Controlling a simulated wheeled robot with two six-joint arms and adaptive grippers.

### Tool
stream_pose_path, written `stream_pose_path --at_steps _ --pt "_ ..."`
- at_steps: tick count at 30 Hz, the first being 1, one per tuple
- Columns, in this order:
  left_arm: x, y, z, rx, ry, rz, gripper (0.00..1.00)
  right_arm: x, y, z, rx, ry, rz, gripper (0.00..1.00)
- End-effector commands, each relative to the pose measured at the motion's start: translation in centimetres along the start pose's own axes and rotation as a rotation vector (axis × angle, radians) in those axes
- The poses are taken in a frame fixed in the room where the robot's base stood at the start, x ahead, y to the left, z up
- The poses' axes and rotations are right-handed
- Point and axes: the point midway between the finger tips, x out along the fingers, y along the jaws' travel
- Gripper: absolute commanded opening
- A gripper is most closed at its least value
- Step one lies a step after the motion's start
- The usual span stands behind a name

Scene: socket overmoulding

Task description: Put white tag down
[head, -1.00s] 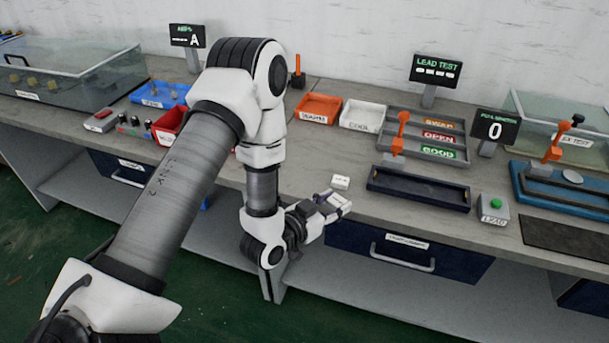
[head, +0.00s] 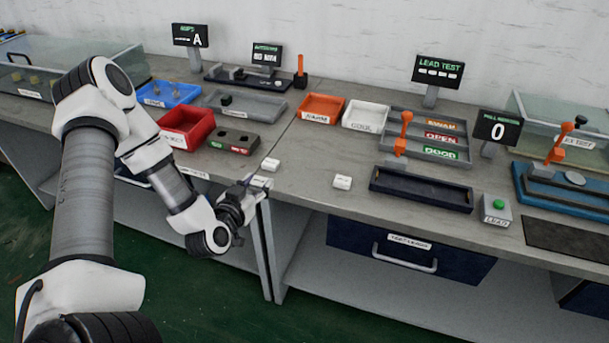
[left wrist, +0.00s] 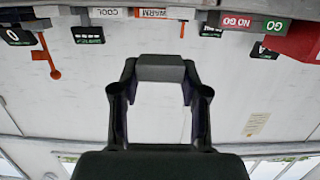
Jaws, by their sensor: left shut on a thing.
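My left gripper (head: 250,188) is at the front edge of the table in the head view, left of the middle. It is shut on a small white tag (head: 260,182), which shows at its fingertips. In the left wrist view the fingers (left wrist: 160,75) close around a block that looks grey in shade. Whether the held tag touches the table I cannot tell. My right gripper is not in view.
A grey GO/NO GO block (head: 233,141) and a red bin (head: 187,128) stand behind and left. An orange WARM bin (head: 321,107) and a white COOL bin (head: 365,115) are farther back. A dark tray (head: 420,190) is at right. Bare table lies between the tags.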

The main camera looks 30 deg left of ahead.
Motion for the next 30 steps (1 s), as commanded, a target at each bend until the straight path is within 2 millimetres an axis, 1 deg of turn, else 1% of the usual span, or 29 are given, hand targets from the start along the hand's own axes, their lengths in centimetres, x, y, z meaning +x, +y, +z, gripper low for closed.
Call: stream_pose_path --at_steps 1,4,9,12,17,19,21,24,30 --pt "1.1 0.8 0.2 0.010 0.005 0.007 0.27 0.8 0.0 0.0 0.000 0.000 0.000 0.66" --pt "3.4 2.2 -0.1 0.012 0.005 0.008 0.27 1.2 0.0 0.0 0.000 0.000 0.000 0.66" --pt "7.9 4.9 -0.8 0.009 0.006 0.007 0.27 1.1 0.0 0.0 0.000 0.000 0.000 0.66" --pt "9.9 6.0 -1.1 0.005 0.006 0.004 0.27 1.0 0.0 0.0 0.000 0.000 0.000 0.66" --pt "11.7 7.0 -1.2 0.003 0.004 0.001 0.27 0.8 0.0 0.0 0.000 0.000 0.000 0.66" --pt "12.8 7.8 -1.4 0.003 0.005 0.004 0.27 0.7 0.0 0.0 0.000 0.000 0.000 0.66" --pt "12.9 7.5 0.6 0.002 -0.002 0.000 0.27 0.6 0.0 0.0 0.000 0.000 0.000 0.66" --pt "13.2 7.5 1.6 0.001 0.000 0.001 0.27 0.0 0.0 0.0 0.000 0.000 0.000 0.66" --pt "13.2 7.5 1.9 0.000 0.002 0.000 0.27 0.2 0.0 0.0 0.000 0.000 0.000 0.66"
